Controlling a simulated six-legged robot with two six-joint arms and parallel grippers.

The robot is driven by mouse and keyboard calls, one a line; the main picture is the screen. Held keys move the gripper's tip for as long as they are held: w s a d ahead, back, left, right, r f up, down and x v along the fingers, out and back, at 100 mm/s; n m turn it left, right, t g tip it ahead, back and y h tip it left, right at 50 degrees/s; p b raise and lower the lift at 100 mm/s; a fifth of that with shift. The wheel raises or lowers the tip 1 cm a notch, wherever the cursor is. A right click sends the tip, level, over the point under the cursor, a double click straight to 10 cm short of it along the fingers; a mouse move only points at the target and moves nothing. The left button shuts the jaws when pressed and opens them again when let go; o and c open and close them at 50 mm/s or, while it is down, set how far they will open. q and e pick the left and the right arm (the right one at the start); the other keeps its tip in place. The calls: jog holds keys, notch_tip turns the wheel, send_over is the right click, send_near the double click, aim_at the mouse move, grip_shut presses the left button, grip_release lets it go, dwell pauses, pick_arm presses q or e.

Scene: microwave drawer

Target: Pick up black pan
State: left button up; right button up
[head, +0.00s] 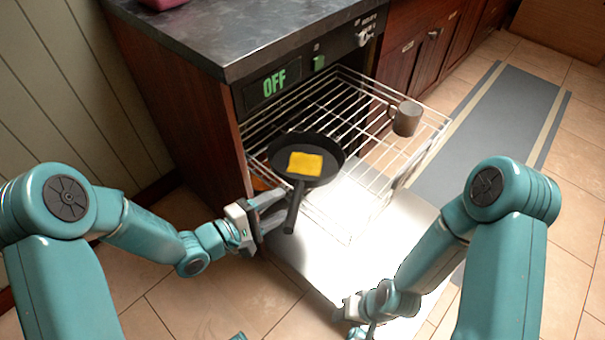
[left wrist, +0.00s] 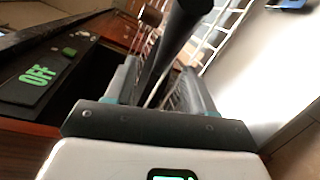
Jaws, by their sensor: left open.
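The black pan (head: 331,150) sits on the pulled-out wire rack, with a yellow square slice (head: 306,163) lying in it. Its handle (head: 294,207) points toward me, past the rack's front left edge. My left gripper (head: 274,213) is open at the handle. In the left wrist view the dark handle (left wrist: 176,42) runs between the two fingers of the left gripper (left wrist: 165,85); I cannot tell whether they touch it. My right gripper (head: 362,308) is low, near the open door, away from the pan; its fingers are too small to read.
The wire rack (head: 400,172) extends from the oven under the dark countertop (head: 240,35). A grey-brown mug (head: 406,118) is at the rack's right side. The white open door (head: 330,262) lies below. A grey mat (head: 500,115) lies on the tiled floor at right.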

aim_at(292, 201)
pick_arm(q)
jog(key=x, duration=0.3)
jog(key=b+x, duration=0.1)
jog(key=x, duration=0.1)
jog(key=shift+a+f, duration=0.15)
jog(key=shift+f, duration=0.2)
grip_shut()
dwell(0.9)
jog(key=shift+r, duration=0.1)
